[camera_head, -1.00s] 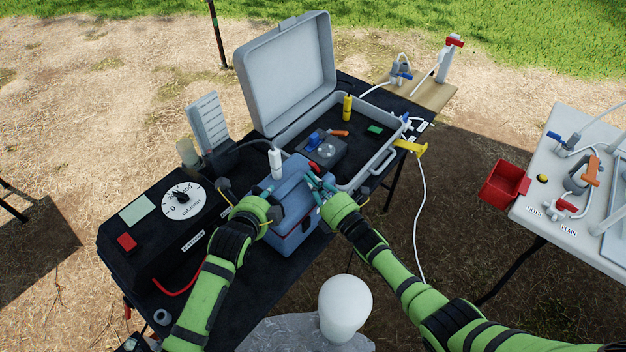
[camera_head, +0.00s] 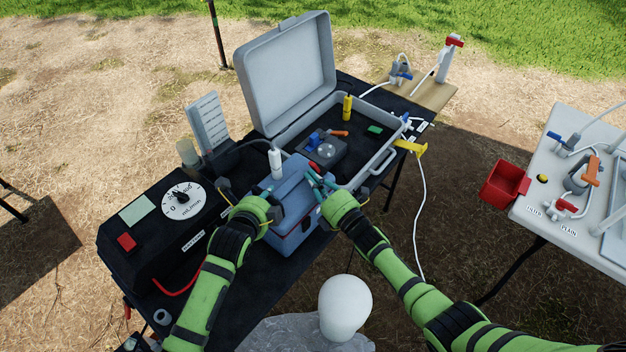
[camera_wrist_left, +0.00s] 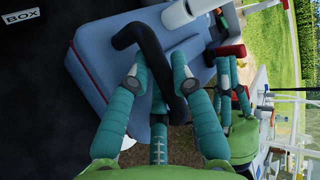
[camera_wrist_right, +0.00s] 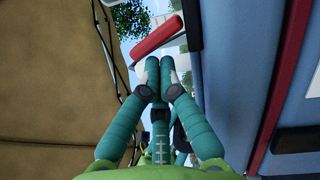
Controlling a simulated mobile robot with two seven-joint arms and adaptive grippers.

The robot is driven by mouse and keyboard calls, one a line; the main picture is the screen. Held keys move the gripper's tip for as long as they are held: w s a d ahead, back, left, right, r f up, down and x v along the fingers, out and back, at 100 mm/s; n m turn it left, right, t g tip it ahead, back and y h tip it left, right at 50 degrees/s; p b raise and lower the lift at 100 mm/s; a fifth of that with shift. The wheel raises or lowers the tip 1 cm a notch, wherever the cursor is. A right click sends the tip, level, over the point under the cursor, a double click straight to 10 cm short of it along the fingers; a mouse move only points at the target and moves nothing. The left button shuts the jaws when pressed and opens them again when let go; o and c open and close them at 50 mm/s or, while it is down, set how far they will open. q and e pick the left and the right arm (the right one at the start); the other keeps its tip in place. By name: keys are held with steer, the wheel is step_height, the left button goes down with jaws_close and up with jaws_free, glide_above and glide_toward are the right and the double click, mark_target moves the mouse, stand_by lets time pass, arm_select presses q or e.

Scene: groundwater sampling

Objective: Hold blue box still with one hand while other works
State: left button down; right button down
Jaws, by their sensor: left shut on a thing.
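The blue box (camera_head: 292,190) stands on the dark table, with a white cylinder (camera_head: 275,162) at its back left. My left gripper (camera_head: 268,200) is shut on the black handle (camera_wrist_left: 140,38) on top of the box; the handle runs between its teal fingers in the left wrist view. My right gripper (camera_head: 318,182) is at the box's right side, beside a small red part (camera_head: 315,168). In the right wrist view its two front fingers are close together just below a red piece (camera_wrist_right: 157,36); whether they grip it is unclear.
An open grey case (camera_head: 286,75) stands behind the box, with tools inside. A black meter unit (camera_head: 150,240) with a dial is on the left. A white table (camera_head: 545,205) with a red bin (camera_head: 503,184) is on the right. A white mannequin-like head (camera_head: 344,305) is in front.

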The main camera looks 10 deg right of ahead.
arm_select(q)
steer(key=shift+f, duration=0.1)
arm_select(e)
steer(key=shift+w+d+r+m+h, duration=0.15)
steer(key=shift+r+m+h, duration=0.15)
steer(key=shift+m, duration=0.5)
steer(key=shift+w+d+r+m+g, duration=0.15)
steer(key=shift+r+m, duration=0.1)
steer(key=shift+m, duration=0.35)
steer(key=shift+w+d+r+m+g, duration=0.15)
steer(key=shift+r+m, duration=0.05)
steer(key=shift+m, duration=0.4)
steer(key=shift+w+d+r+m, duration=0.25)
steer(key=shift+w+d+m, duration=0.05)
steer(key=shift+m, duration=0.7)
steer(key=shift+s, duration=0.1)
steer(key=shift+s+d+f, duration=0.1)
steer(key=shift+s, duration=0.1)
steer(key=r+v, duration=0.1)
steer(key=v, duration=0.8)
steer(key=shift+d, duration=0.2)
steer(key=shift+s, duration=0.1)
